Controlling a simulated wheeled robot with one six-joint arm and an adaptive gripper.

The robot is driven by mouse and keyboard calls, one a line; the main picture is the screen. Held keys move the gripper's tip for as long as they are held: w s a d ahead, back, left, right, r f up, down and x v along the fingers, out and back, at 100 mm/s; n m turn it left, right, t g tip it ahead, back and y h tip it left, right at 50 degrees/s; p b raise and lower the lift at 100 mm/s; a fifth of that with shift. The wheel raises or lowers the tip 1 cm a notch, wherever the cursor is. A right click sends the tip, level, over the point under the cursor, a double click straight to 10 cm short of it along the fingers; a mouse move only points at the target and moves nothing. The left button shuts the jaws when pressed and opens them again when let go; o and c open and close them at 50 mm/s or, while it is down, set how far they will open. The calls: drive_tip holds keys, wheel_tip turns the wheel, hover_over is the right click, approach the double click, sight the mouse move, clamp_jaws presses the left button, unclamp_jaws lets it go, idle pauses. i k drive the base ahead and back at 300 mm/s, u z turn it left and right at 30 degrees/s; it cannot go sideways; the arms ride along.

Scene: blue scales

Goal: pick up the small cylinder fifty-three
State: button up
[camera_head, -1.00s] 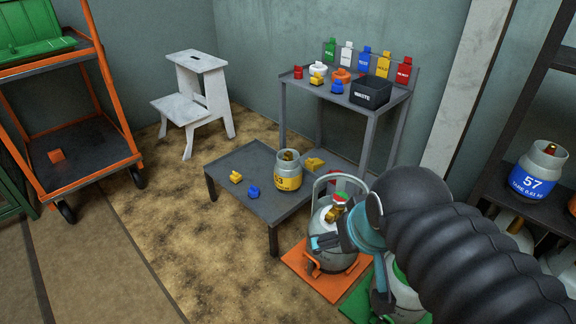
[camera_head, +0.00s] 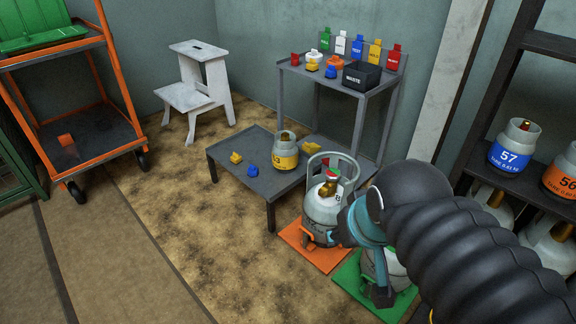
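A small grey cylinder with a yellow band (camera_head: 284,160) stands upright on the low grey table (camera_head: 228,155). Its number is only partly readable, ending in 3. My gripper (camera_head: 358,268) is at the right of the low table, lower and nearer than the small cylinder and well apart from it. Its teal fingers are spread and hold nothing that I can see. The gripper overlaps a larger grey cylinder (camera_head: 321,207) on an orange platform (camera_head: 318,256); I cannot tell whether they touch.
Another cylinder sits on a green platform (camera_head: 372,299), partly hidden by my arm. Yellow and blue pieces lie on the low table. A taller table (camera_head: 333,77) holds colored parts and a black waste bin (camera_head: 361,75). A shelf at right holds cylinder 57 (camera_head: 512,150) and cylinder 56 (camera_head: 563,175).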

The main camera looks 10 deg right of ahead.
sight(286, 150)
drive_tip(key=k, duration=0.9)
drive_tip(key=u, duration=1.05)
drive_tip(key=i, duration=1.1)
drive_tip(key=u, duration=0.3)
drive_tip(key=i, duration=1.15)
drive_tip(key=z, duration=1.1)
drive_tip(key=i, duration=0.5)
drive_tip(key=z, duration=0.4)
